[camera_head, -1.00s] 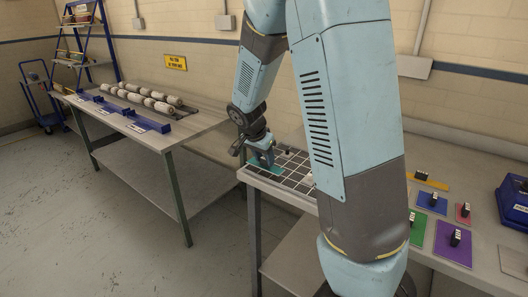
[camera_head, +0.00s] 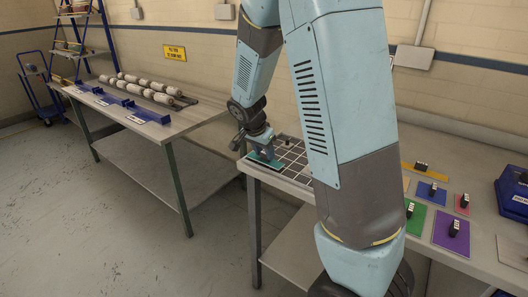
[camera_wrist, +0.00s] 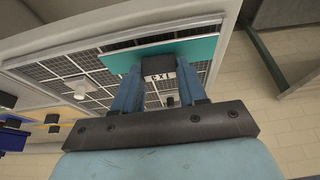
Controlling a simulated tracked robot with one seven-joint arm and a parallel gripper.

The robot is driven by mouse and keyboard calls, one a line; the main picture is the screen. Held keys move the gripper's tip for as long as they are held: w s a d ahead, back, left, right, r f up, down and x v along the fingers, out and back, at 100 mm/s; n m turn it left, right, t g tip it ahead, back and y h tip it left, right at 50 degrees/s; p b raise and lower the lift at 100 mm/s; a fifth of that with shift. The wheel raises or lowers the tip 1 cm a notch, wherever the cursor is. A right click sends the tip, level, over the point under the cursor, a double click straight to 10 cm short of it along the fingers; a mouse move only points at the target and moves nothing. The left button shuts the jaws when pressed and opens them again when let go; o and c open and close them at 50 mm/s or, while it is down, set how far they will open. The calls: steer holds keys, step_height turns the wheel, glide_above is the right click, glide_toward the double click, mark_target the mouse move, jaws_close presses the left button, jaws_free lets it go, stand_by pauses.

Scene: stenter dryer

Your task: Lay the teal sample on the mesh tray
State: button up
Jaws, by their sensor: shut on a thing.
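The teal sample (camera_head: 266,162) is a flat sheet with a black block handle, bearing white lettering in the wrist view. My gripper (camera_wrist: 159,70) is shut on this handle, and the sheet (camera_wrist: 205,48) extends beyond the fingers. The sheet is over the tray's end near the bench edge. I cannot tell whether it touches the mesh. My arm hides part of the tray in the head view.
Another table (camera_head: 170,131) with rollers is at left, across a floor gap.

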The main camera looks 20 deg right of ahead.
steer(key=shift+f, duration=0.65)
stand_by(0.8)
steer(key=o, duration=1.1)
steer(key=v, duration=1.3)
steer(key=shift+a+r, duration=0.1)
steer(key=shift+r, duration=0.25)
steer(key=shift+s, duration=0.1)
